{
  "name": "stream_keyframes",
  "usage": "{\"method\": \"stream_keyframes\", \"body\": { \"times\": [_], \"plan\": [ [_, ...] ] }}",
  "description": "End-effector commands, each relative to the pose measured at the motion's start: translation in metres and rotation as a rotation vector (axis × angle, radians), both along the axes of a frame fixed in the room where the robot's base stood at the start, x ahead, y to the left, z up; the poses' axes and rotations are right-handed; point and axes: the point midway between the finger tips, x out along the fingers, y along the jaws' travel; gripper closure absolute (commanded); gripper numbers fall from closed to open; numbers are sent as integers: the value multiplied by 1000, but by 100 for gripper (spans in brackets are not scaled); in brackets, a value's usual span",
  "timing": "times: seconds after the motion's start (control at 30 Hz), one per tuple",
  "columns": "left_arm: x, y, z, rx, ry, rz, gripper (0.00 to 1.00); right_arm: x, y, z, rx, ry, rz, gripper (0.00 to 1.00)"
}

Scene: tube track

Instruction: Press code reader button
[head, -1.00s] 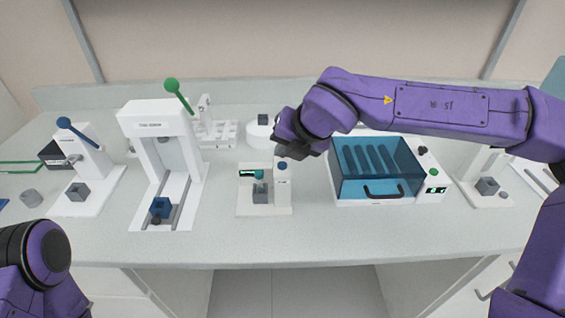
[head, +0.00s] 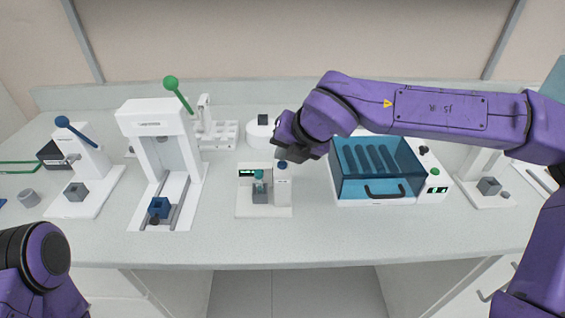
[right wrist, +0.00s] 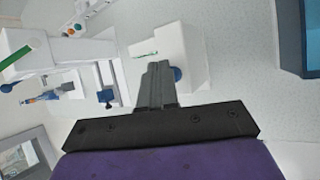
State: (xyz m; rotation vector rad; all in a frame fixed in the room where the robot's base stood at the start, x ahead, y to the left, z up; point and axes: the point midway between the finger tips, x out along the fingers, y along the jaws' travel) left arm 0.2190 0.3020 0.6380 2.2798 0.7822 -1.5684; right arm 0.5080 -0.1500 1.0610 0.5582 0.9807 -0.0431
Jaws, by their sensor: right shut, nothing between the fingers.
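The code reader (head: 278,203) is a small white device in the middle of the bench. It has a green-lit display (head: 246,172) and a blue button (head: 282,164) on its top right. A teal-capped tube (head: 259,176) stands in its grey holder block (head: 260,195). My right gripper (head: 284,154) is shut and empty, pointing down just above the button. In the right wrist view the shut fingers (right wrist: 157,82) partly overlap the blue button (right wrist: 177,74). I cannot tell whether they touch it. My left gripper is out of view; only part of the left arm shows.
A white press with a green lever (head: 150,116) stands left of the reader. A smaller blue-levered device (head: 90,160) is farther left. A blue-lidded box (head: 375,170) stands close on the right. The bench front before the reader is clear.

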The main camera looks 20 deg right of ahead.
Motion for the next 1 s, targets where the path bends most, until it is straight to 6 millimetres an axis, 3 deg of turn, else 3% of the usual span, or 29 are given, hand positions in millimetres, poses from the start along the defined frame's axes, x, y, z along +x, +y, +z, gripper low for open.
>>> {"method": "stream_keyframes", "body": {
  "times": [0.6, 1.0],
  "plan": [
    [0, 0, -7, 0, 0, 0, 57, 0, 0, -9, 0, 1, 0, 100],
    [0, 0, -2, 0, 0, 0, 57, 0, 0, -3, 0, 1, 0, 100]
  ]
}}
